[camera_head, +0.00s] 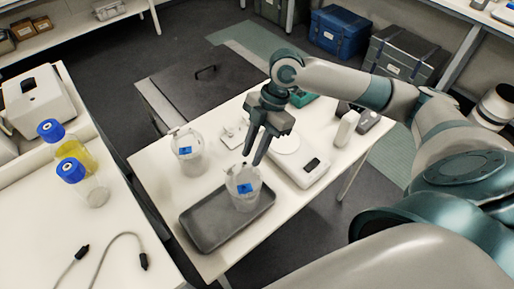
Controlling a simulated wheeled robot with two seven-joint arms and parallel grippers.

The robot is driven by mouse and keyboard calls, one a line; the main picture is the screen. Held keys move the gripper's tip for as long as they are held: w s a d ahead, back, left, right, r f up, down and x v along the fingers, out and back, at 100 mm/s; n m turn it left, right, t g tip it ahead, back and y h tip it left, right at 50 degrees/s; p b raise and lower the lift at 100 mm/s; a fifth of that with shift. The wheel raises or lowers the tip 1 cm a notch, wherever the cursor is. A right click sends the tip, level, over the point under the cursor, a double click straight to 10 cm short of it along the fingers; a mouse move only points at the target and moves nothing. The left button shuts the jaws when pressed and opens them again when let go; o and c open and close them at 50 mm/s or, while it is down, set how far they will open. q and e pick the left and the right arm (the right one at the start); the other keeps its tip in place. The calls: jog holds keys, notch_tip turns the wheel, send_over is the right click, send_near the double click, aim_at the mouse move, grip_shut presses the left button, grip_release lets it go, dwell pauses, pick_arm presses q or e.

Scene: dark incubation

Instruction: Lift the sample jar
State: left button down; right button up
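Two clear jars with blue labels stand on the white table; I cannot tell which one the task means. One jar (243,190) stands upright in the dark grey tray (206,234). The other jar (187,153) stands on the table top, behind and left of the tray. My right gripper (252,160) comes down from above, fingers pointing down. Its two fingers are apart with nothing seen between them. The fingertips are at the upper rim of the jar in the tray; whether they touch it is unclear. My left gripper is not in view.
A white scale (300,165) stands right of the gripper. The left bench (128,236) holds blue-capped bottles (75,150) and a cable (115,238). A dark-topped cart (205,85) stands behind the table.

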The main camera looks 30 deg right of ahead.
aim_at(249, 165)
jog(key=shift+x, duration=0.8)
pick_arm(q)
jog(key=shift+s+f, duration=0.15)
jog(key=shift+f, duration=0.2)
pick_arm(e)
jog(key=shift+x, duration=1.35)
grip_shut()
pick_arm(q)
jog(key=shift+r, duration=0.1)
pick_arm(e)
jog(key=shift+r, duration=0.2)
